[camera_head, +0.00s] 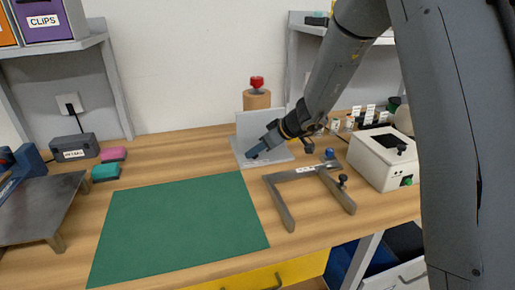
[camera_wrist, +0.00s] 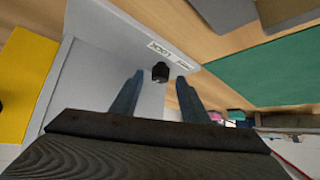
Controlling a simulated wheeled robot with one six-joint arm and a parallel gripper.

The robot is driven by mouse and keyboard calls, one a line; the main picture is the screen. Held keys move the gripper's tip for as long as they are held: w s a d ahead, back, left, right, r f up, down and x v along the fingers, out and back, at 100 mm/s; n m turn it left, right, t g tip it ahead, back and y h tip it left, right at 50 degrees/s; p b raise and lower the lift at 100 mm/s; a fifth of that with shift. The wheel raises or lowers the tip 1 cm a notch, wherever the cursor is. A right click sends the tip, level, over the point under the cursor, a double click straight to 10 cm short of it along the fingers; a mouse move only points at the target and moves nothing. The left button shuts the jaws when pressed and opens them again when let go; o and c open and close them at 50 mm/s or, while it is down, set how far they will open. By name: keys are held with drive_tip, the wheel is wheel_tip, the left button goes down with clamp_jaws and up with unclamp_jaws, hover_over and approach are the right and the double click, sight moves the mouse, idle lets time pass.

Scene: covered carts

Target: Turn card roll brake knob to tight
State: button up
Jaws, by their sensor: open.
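A card roll (camera_head: 257,100), a brown cylinder with a red knob (camera_head: 257,83) on top, stands behind an upright grey plate on a pale stand (camera_head: 243,141) at the back of the bench. In the wrist view a small black knob (camera_wrist: 161,72) sits on the grey stand (camera_wrist: 107,62), beside a white label that seems to read LOCK upside down. My gripper (camera_head: 252,153) is low at the front of the stand. Its open fingers (camera_wrist: 160,80) show on either side of the black knob, apart from it in the picture. The knob's turn position is unclear, and the head view hides it.
A green mat (camera_head: 180,223) lies left of the stand. A grey frame with a blue and a black knob (camera_head: 290,176) lies in front right, and a white box (camera_head: 385,160) stands farther right. A grey metal stand (camera_head: 35,210) is at the far left.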

drive_tip(key=shift+w+a+f, duration=0.1)
drive_tip(key=shift+f, duration=0.1)
clamp_jaws()
